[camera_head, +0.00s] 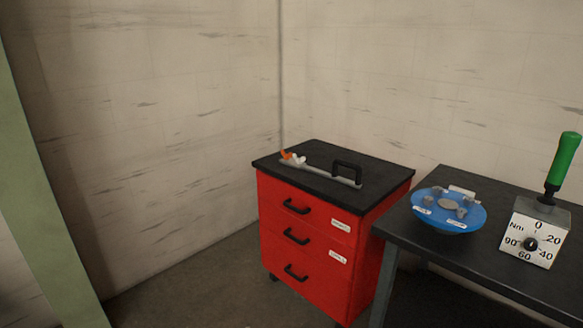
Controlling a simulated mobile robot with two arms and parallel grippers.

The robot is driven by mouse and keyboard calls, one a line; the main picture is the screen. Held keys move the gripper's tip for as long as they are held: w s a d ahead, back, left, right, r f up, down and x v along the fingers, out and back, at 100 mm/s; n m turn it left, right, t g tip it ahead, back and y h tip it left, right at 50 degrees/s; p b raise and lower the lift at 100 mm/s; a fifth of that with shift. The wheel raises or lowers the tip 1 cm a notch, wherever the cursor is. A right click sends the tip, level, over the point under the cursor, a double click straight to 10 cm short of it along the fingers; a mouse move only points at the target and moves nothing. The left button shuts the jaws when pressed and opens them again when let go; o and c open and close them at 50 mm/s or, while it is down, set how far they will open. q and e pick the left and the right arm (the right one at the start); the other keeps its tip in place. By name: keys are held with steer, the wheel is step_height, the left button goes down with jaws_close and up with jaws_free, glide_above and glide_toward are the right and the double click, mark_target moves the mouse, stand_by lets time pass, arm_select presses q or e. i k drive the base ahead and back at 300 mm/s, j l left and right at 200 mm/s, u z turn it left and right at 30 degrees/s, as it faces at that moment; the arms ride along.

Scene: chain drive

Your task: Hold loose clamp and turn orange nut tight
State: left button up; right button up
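A small orange piece (287,155), which may be the orange nut, sits at the left end of a flat grey bar (320,173) on top of the red cabinet. A small white piece (298,160) is beside it. A black arched handle (347,168) stands near the bar's right end. These parts are small in view, so I cannot tell which is the clamp or whether the nut is tight. Neither of my grippers shows in the head view.
The red drawer cabinet (305,230) has a dark top and shut drawers. To its right, a dark table (480,264) holds a blue round dish (455,224) with grey pieces and a white dial box (536,232) with a green handle (563,158). Floor left of the cabinet is clear.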

mark_target(286, 155)
steer(key=i, duration=0.65)
steer(key=z, duration=0.25)
steer(key=i+j+z, duration=0.25)
steer(key=z, duration=0.2)
steer(key=i+j+z, duration=0.25)
steer(key=j+z, duration=0.2)
